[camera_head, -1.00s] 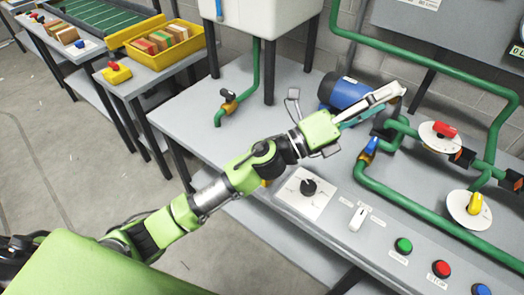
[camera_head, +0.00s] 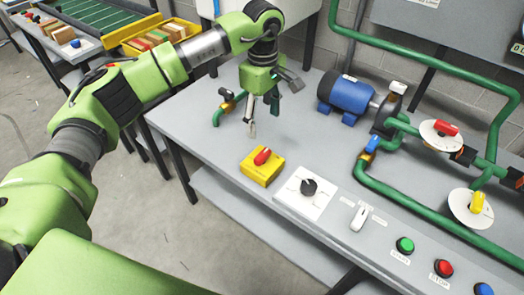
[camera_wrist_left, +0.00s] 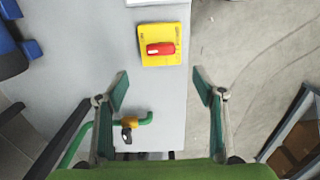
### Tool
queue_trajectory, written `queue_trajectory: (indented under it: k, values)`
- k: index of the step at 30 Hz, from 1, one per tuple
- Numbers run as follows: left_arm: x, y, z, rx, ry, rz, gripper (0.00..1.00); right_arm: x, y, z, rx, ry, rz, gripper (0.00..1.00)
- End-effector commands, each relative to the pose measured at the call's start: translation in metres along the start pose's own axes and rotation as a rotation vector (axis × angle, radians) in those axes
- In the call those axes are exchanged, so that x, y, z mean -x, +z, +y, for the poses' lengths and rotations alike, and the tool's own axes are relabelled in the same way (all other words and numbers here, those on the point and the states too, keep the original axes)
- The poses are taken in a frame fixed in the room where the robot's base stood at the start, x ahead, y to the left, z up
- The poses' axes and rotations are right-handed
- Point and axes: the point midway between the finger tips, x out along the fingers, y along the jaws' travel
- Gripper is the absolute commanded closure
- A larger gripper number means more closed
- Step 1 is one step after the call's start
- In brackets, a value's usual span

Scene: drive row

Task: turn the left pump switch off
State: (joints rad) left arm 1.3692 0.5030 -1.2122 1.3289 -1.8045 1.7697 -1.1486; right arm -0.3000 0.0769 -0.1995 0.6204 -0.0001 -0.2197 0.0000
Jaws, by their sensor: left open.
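A yellow switch box (camera_head: 262,168) with a red rotary handle (camera_head: 263,156) sits on the grey bench, left of the white dial panel. In the left wrist view the red handle (camera_wrist_left: 160,49) lies crosswise on the yellow box (camera_wrist_left: 155,62), with small print beside it too small to read. My left gripper (camera_head: 262,112) points down above the bench, behind and apart from the box. It is open and empty; its fingers stand wide apart in the left wrist view (camera_wrist_left: 162,90). My right gripper is not in view.
A black dial (camera_head: 308,187), a white lever (camera_head: 359,217) and green (camera_head: 405,244) and red (camera_head: 443,267) buttons line the bench front. A blue motor (camera_head: 347,92) and green pipes (camera_head: 412,200) stand to the right.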

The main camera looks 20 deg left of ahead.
Motion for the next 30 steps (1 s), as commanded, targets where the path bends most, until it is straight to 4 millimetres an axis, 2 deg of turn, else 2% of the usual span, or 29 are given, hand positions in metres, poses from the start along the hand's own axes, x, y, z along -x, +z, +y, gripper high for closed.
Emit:
queue_trajectory:
  k: [5, 15, 21, 25, 30]
  values:
    - [-0.014, -0.003, -0.002, 0.001, -0.009, 0.01, 0.38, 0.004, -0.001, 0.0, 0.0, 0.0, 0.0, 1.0]
    - [-0.084, -0.002, -0.003, 0.0, -0.01, 0.007, 0.38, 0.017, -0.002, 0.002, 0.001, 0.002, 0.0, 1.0]
    - [-0.118, -0.002, -0.002, 0.001, -0.008, 0.006, 0.38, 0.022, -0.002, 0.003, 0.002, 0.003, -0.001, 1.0]
    - [-0.131, -0.002, -0.002, 0.0, -0.006, 0.006, 0.38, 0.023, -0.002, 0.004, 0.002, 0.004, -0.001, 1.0]
    - [-0.137, -0.003, -0.002, -0.001, -0.004, 0.007, 0.38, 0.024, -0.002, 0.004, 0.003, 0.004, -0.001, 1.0]
